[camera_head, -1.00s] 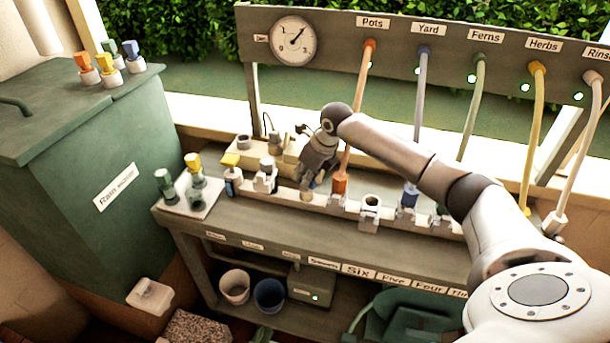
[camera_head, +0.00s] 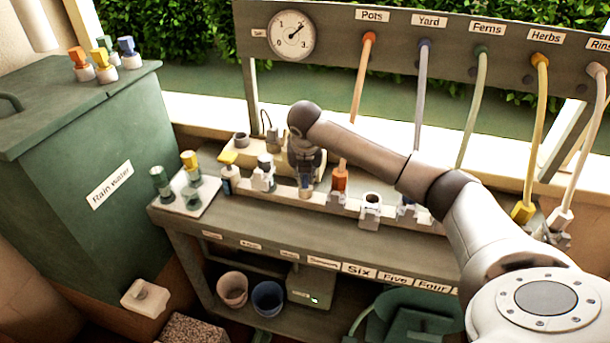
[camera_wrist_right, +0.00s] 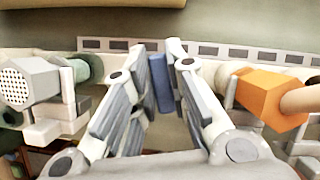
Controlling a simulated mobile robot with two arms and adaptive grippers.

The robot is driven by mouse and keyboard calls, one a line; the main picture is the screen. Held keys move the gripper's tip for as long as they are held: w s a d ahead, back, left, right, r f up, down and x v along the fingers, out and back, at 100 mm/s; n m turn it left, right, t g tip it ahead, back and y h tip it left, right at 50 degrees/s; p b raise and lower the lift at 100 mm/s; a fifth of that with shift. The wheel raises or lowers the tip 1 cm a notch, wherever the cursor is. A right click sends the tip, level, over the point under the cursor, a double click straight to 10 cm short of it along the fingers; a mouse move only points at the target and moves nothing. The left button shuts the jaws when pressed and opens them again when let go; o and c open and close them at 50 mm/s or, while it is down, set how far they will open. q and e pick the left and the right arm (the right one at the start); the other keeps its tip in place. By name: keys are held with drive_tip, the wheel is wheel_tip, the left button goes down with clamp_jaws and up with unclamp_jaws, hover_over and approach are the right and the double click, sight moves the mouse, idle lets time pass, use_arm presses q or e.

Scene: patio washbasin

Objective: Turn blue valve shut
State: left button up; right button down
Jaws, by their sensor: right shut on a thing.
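My right gripper (camera_head: 304,182) points down over the row of fittings on the bench, left of the orange connector (camera_head: 340,180). In the right wrist view its two fingers (camera_wrist_right: 161,62) are closed on the flat blue valve handle (camera_wrist_right: 160,84), which stands upright between them. In the head view the gripper hides the handle, and only a pale part of the fitting (camera_head: 305,193) shows below it. I cannot tell the handle's turn from the head view. My left gripper is not in view.
The orange connector also shows close on the right in the wrist view (camera_wrist_right: 270,97); a grey perforated nozzle (camera_wrist_right: 30,83) is on the left. White fittings (camera_head: 263,174) stand left of the gripper. A gauge (camera_head: 292,35) and hoses hang on the board (camera_head: 450,60) behind.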

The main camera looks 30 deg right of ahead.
drive_tip(key=shift+m+g+h+b, duration=0.3)
drive_tip(key=shift+m+h+b, duration=0.1)
drive_tip(key=shift+m, duration=0.9)
drive_tip(key=shift+r+m, duration=0.1)
drive_tip(key=shift+m, duration=0.2)
drive_tip(key=c, duration=1.4)
unclamp_jaws()
drive_tip(key=v, duration=1.1)
drive_tip(key=shift+s+a+r, duration=0.1)
drive_tip(key=shift+a+r, duration=0.05)
drive_tip(key=shift+r, duration=0.2)
